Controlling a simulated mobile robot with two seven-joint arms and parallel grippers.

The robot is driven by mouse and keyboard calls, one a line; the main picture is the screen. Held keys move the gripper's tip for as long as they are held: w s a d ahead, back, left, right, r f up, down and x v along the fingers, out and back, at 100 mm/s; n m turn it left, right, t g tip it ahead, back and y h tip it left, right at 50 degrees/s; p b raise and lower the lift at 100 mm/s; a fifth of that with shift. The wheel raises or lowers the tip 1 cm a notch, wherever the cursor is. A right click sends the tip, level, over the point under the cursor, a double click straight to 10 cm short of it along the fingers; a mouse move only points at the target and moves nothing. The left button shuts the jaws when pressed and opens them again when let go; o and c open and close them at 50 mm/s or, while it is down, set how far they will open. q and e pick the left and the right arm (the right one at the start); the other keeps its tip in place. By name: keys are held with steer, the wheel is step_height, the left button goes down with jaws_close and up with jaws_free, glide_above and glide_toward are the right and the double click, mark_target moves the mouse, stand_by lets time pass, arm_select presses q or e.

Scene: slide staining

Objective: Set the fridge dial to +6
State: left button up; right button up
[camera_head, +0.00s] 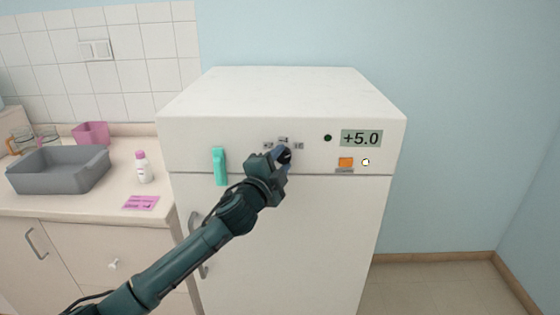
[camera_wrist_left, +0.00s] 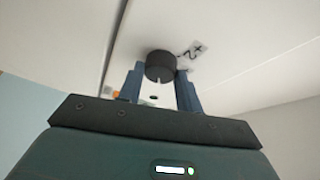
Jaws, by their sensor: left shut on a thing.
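The white fridge (camera_head: 290,235) stands in the middle of the head view. Its display (camera_head: 361,138) reads +5.0. The dial (camera_wrist_left: 159,66) is a dark round knob with a pale notch on the fridge's upper panel. In the head view my left gripper (camera_head: 283,155) is at the dial and mostly hides it. In the left wrist view the fingers (camera_wrist_left: 160,90) are on either side of the dial, shut on it. A printed mark beside the dial there reads like "+2". Small labels (camera_head: 283,140) show above the gripper. My right gripper is not in view.
A teal handle (camera_head: 220,166) is left of the dial. An orange switch (camera_head: 346,162) and a small round light (camera_head: 366,162) sit below the display.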

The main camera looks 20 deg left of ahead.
arm_select(q)
steer(key=o, duration=1)
steer(key=shift+s, duration=0.15)
steer(key=s+a+f+b, duration=0.1)
steer(key=s+b, duration=0.1)
steer(key=s, duration=1)
steer(key=shift+s+a+b, duration=0.3)
steer(key=shift+s+b, duration=0.05)
steer(key=shift+s, duration=0.05)
